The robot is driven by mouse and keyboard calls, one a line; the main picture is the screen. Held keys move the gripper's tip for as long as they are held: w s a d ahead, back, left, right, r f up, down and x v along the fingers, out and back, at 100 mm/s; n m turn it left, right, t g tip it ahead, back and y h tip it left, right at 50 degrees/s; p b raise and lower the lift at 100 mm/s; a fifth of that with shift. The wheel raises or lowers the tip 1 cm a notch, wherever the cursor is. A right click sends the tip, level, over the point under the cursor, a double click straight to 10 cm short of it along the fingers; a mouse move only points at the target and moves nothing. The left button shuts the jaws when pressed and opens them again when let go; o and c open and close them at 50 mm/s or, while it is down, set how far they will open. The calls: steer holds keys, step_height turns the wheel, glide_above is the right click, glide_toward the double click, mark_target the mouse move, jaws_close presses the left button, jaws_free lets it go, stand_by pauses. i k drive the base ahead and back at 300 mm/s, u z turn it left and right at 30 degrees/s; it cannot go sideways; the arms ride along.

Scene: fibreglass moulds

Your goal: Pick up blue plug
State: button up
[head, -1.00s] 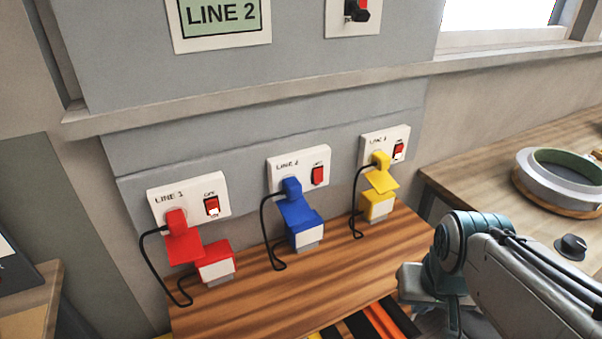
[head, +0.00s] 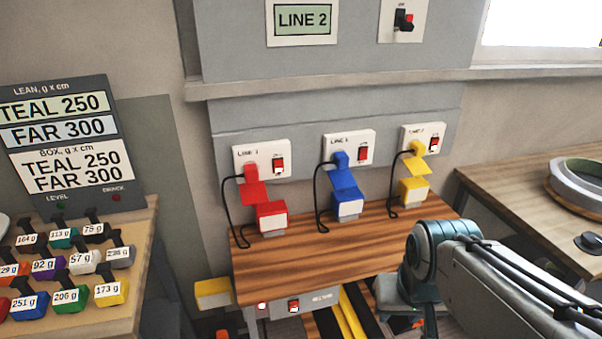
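The blue plug (head: 341,161) sits at the middle socket plate (head: 363,144) on the grey wall panel. A blue tag hangs below it, and a black cord loops down to its left. A blue block with a white face (head: 348,207) stands beneath it at the back of the wooden shelf. A red plug (head: 251,174) is in the left socket and a yellow plug (head: 417,148) is in the right one. My arm comes in from the lower right, in front of the shelf. Its gripper is not clearly visible.
The wooden shelf (head: 310,262) is clear in front of the blocks. A bench with labelled weights (head: 69,298) stands at left under a sign board (head: 65,150). A table at right holds a round ring (head: 580,185). A "LINE 2" display (head: 303,20) is above.

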mark_target(341, 159)
steer(key=u, duration=0.25)
steer(key=k, duration=0.6)
steer(key=z, duration=0.65)
steer(key=i, duration=1.5)
steer(key=u, duration=0.8)
steer(key=i, duration=0.6)
steer(key=u, duration=0.75)
